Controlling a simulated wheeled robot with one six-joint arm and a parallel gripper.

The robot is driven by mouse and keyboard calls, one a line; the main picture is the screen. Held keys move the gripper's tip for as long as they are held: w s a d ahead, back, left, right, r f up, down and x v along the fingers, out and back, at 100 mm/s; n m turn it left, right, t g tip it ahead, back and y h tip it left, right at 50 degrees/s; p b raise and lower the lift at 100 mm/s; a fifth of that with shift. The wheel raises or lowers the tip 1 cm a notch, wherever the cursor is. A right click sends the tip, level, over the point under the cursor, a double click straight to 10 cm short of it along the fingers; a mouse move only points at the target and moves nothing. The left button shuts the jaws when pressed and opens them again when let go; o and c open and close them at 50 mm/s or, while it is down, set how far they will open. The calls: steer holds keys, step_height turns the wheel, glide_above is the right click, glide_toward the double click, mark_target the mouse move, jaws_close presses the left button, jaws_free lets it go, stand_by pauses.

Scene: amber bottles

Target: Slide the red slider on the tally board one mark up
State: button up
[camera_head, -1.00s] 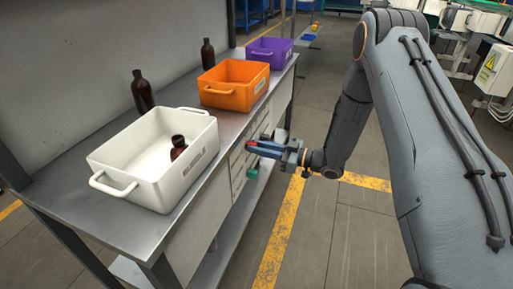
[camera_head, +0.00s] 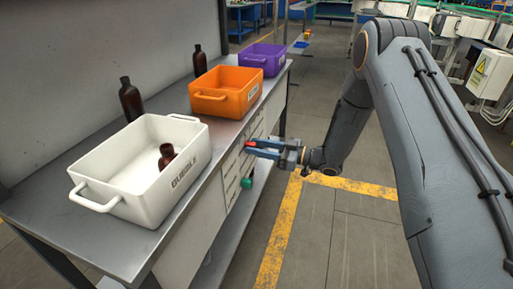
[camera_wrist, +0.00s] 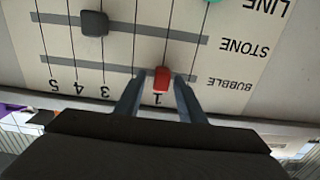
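The tally board (camera_wrist: 270,55) is a pale panel with rows labelled BUBBLE, STONE and LINE and numbered marks, upside down in the wrist view. In the head view it shows on the bench's front side (camera_head: 232,165). The red slider (camera_wrist: 162,78) sits on the BUBBLE row at the line numbered 1. My gripper (camera_wrist: 159,76) is open, with one finger on each side of the red slider; gaps show beside it. The head view shows my gripper (camera_head: 250,146) at the board. A dark grey slider (camera_wrist: 95,23) is on the STONE row, near the line for 3.
A green slider (camera_head: 246,183) is lower on the board. On the bench stand a white crate (camera_head: 118,205) holding an amber bottle (camera_head: 166,157), an orange crate (camera_head: 207,104), a purple crate (camera_head: 252,59) and two more bottles. The floor right of the bench is clear.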

steer(key=v, duration=0.8)
stand_by(0.4)
steer(key=w+d+r+m+t+h+p, duration=0.3)
steer(key=w+d+r+m+t+h, duration=0.15)
steer(key=w+r+h, duration=0.2)
steer(key=s+d+r+m+h+p, duration=0.3)
steer(key=s+d+r+m+h, duration=0.2)
steer(key=s+d+h, duration=0.4)
steer(key=s+r+m+g+p, duration=0.1)
steer(key=s+r+g, duration=0.1)
steer(key=s, duration=0.8)
steer(key=s+d+r+m+g+h+p, duration=0.1)
steer(key=s+g, duration=0.3)
steer(key=s, duration=0.7)
steer(key=s+d+r+m+g+h+p, duration=0.1)
steer(key=s+r+m+g+p, duration=0.1)
steer(key=s, duration=0.8)
steer(key=shift+s+r+m+g+p, duration=0.25)
steer(key=shift+r+m+g+p, duration=0.1)
steer(key=shift+r+m+g, duration=0.3)
